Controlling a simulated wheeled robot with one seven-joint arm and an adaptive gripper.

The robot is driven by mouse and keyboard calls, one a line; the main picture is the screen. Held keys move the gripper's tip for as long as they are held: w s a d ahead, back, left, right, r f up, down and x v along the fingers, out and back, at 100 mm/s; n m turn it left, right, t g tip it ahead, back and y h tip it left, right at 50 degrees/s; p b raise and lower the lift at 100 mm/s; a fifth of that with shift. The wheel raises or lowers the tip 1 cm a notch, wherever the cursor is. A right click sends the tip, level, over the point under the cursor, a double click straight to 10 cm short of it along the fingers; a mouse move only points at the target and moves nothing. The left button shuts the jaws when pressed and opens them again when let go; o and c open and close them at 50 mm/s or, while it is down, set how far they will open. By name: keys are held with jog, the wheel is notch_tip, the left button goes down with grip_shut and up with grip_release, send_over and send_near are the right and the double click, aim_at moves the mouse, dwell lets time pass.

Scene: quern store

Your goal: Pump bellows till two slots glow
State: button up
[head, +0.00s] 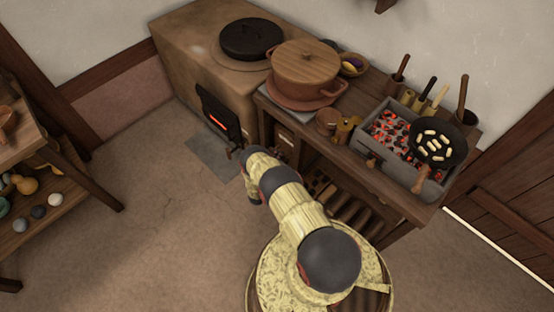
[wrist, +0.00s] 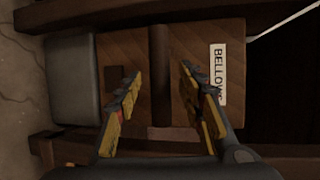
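The bellows (wrist: 215,35) fill the middle of the wrist view, a brown wooden box with a white label (wrist: 218,73) reading BELLOWS. A dark bar (wrist: 158,75) crosses the box. My gripper (wrist: 162,70) is open, with one yellow-padded finger on each side of the bar; I cannot tell whether either touches it. In the head view my arm hides the gripper and most of what is beside the stove. The clay stove (head: 180,58) has a black door (head: 219,113) low on its front. One orange glowing strip (head: 217,121) shows there; other slots are too small to make out.
A wooden counter (head: 400,192) right of the stove holds a large lidded pot (head: 305,68), a grill box with glowing coals (head: 398,165) and a black pan (head: 453,152). A shelf (head: 45,228) stands at left. The floor (head: 140,240) between is clear.

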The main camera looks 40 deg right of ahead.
jog(key=shift+c, duration=1.1)
jog(key=c, duration=0.7)
grip_shut()
